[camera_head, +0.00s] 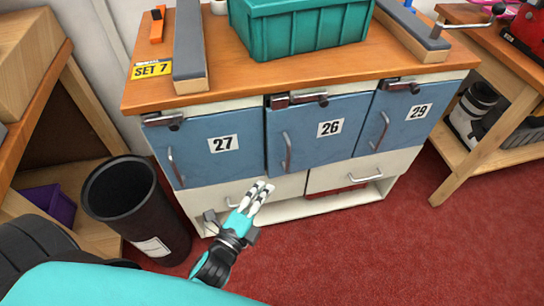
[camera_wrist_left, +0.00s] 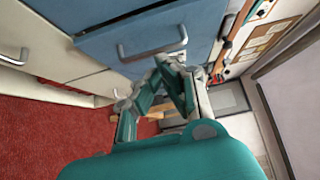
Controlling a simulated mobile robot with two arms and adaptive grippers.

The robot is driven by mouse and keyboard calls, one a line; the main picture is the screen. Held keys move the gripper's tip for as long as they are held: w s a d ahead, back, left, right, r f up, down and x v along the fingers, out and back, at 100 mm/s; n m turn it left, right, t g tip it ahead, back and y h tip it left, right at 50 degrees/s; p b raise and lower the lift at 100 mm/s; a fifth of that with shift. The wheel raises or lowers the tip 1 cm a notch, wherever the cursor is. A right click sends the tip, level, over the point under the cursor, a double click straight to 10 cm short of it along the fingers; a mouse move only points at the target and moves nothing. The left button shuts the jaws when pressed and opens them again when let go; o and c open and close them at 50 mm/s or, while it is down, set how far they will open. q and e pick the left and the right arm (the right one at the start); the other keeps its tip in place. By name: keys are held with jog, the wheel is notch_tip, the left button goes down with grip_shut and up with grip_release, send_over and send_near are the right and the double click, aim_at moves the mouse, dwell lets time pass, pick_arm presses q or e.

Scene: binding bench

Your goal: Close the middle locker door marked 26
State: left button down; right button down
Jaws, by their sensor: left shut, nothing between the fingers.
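The middle locker door marked 26 (camera_head: 305,150) is a blue panel with a metal handle (camera_head: 287,152) near its left edge. A dark gap shows along that left edge, so it does not look quite flush. My left gripper (camera_head: 262,193) is shut and empty, below and in front of doors 27 and 26, near the pale drawer fronts. In the left wrist view, the shut fingers (camera_wrist_left: 170,72) are close to a blue door (camera_wrist_left: 130,35) with a handle; its number is not visible, and I cannot tell whether they touch it. My right gripper is out of view.
Blue doors 27 (camera_head: 205,155) and 29 (camera_head: 400,125) flank the middle door. A black bin (camera_head: 125,195) stands at the left, beside the cabinet. A teal crate (camera_head: 295,30) sits on the wooden top. Red carpet (camera_head: 360,245) lies clear in front.

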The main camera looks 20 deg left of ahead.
aim_at(271, 148)
pick_arm(q)
jog(key=shift+w+a, duration=0.25)
jog(key=shift+w, duration=1.5)
jog(key=shift+w+a, duration=0.2)
jog(key=shift+w, duration=1.6)
jog(key=shift+w+a, duration=0.25)
jog(key=shift+w, duration=1.5)
